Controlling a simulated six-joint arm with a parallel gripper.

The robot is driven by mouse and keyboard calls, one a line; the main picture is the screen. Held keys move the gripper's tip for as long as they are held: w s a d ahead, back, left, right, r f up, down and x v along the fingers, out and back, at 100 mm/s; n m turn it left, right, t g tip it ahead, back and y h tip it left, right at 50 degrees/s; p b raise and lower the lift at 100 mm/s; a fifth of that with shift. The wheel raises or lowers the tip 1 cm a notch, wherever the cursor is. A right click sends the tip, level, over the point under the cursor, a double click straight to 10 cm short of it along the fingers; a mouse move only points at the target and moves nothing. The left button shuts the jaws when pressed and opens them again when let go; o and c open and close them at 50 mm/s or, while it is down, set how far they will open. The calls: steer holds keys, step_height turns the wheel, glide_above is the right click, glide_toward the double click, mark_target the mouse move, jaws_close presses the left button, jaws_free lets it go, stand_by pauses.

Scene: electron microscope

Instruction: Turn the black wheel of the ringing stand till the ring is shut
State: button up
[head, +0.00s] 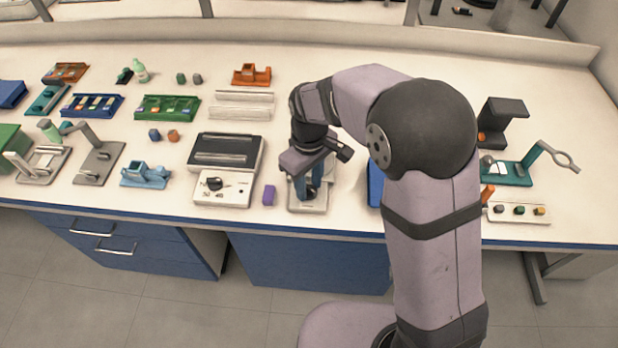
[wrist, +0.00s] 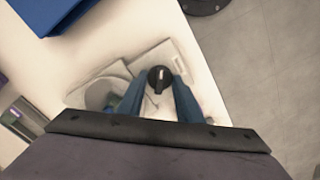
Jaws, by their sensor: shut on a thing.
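The ringing stand shows in the head view as a pale grey base (head: 307,207) near the front edge of the bench, under my gripper. Its black wheel (wrist: 159,78), with a white mark line on top, sits between my blue fingers in the wrist view. My gripper (wrist: 158,88) points down and is shut on the wheel; its blue fingertips also show in the head view (head: 311,186). A round grey part (wrist: 102,93) of the stand lies left of the wheel in the wrist view, partly behind a finger. I cannot tell how far the ring is open.
A small purple block (head: 269,194) stands just left of the stand. A grey-and-white device with a black lid (head: 226,150) is farther left. A blue box (head: 375,184) is close on the right, partly hidden by my arm. The bench's front edge is near.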

mark_target(309, 187)
steer(key=m+p, duration=0.2)
steer(key=m, duration=0.3)
steer(key=shift+r+m+p, duration=0.15)
steer(key=shift+m+p, duration=0.15)
steer(key=shift+p, duration=0.05)
steer(key=m+p, duration=0.2)
steer(key=m, duration=0.3)
steer(key=shift+m, duration=0.3)
steer(key=o, duration=0.8)
steer(key=shift+c, duration=0.2)
steer(key=shift+r+b, duration=0.4)
steer(key=shift+r, duration=3.15)
